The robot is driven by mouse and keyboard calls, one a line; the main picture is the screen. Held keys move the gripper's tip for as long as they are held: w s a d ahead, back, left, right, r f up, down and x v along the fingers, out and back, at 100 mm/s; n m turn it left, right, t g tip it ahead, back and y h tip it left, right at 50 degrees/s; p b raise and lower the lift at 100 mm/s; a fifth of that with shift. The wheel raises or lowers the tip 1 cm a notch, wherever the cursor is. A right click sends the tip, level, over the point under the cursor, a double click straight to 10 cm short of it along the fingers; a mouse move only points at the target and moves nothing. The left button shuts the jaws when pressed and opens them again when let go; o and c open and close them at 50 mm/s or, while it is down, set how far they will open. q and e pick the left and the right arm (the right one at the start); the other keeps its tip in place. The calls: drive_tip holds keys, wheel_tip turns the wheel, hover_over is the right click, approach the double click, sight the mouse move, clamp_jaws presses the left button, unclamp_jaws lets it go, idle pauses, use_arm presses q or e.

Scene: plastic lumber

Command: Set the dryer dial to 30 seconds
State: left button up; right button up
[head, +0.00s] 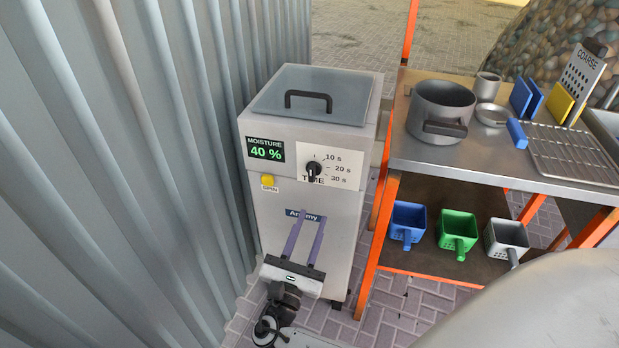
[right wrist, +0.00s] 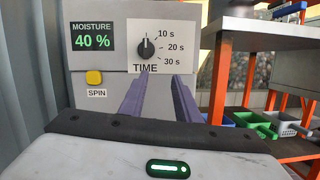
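The dryer (head: 280,222) is a pale grey box with a lidded top. Its black dial (head: 313,172) sits on a white TIME plate marked 10 s, 20 s and 30 s. In the right wrist view the dial (right wrist: 146,47) points about straight up, short of the 10 s mark. My right gripper (head: 312,217) is in front of the dryer, its two purple fingers apart with nothing between them. In the right wrist view the fingertips (right wrist: 158,79) show below the dial, apart from it. My left gripper is not in view.
A green display (head: 265,150) reads moisture 40 %. The yellow SPIN button (head: 267,181) is left of the dial. A corrugated wall (head: 130,150) stands close on the left. A metal table (head: 480,160) with a pot (head: 440,105) stands right, with several coloured bins below.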

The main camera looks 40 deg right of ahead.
sight(311, 173)
drive_tip(key=w+d+r, duration=0.1)
drive_tip(key=w+r, duration=0.1)
drive_tip(key=w+d+r+n+t+p, duration=0.1)
drive_tip(key=w+d+r, duration=0.1)
drive_tip(key=w, duration=0.1)
drive_tip(key=w+d+r+n+t, duration=0.1)
drive_tip(key=w+d+r, duration=0.1)
drive_tip(key=r, duration=0.1)
drive_tip(key=shift+w+d, duration=0.15)
drive_tip(key=shift+w, duration=0.2)
drive_tip(key=c, duration=0.7)
drive_tip(key=shift+h, duration=0.3)
